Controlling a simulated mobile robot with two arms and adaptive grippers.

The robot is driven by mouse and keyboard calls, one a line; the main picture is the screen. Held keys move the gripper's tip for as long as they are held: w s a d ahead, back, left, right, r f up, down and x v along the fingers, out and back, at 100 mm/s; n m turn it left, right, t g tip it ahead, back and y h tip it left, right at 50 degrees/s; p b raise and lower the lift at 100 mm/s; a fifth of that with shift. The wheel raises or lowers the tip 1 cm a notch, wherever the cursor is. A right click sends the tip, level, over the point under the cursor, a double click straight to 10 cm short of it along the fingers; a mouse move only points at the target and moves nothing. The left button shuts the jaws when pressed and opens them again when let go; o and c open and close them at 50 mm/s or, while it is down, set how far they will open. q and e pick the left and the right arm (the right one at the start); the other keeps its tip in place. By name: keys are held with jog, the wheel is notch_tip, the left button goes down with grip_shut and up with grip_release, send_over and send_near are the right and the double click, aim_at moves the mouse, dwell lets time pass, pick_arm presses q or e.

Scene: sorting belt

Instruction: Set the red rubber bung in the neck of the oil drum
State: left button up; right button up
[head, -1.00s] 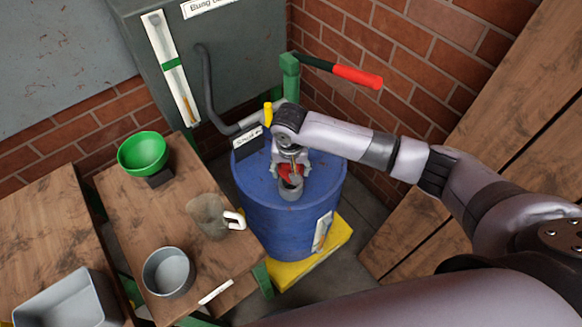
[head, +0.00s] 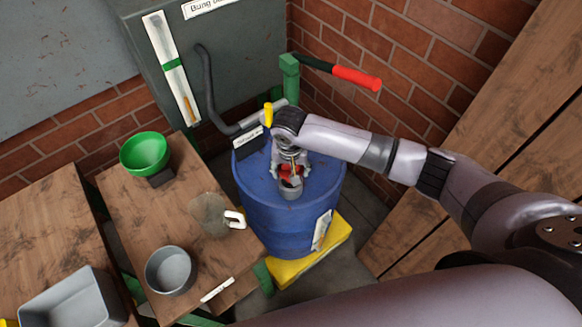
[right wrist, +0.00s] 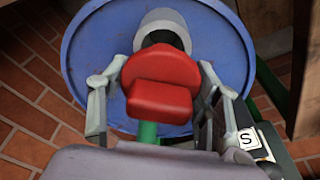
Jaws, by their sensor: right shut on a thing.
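The blue oil drum (head: 262,215) stands upright, with its short grey neck (head: 290,188) rising from the top. The neck's dark open mouth also shows in the right wrist view (right wrist: 162,20). My right gripper (head: 290,170) points down over the drum top. It is shut on the red rubber bung (right wrist: 160,88), whose red also shows between the fingers in the head view. In the wrist view the bung covers part of the neck's mouth and dark opening shows beyond it. I cannot tell whether bung and neck touch. My left gripper is not in view.
A yellow-topped pipe (head: 268,113) and a green post with a red-handled lever (head: 357,77) stand behind the drum. A wooden bench at left holds a green bowl (head: 144,152), a clear jug (head: 208,212) and a grey pot (head: 169,270). Brick walls close the back.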

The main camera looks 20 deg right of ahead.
jog(key=shift+f, duration=0.1)
jog(key=shift+f+b, duration=0.4)
jog(key=shift+f, duration=0.65)
jog(key=shift+f, duration=0.1)
jog(key=shift+f, duration=0.8)
jog(key=shift+f, duration=0.95)
dwell(0.4)
jog(key=o, duration=1)
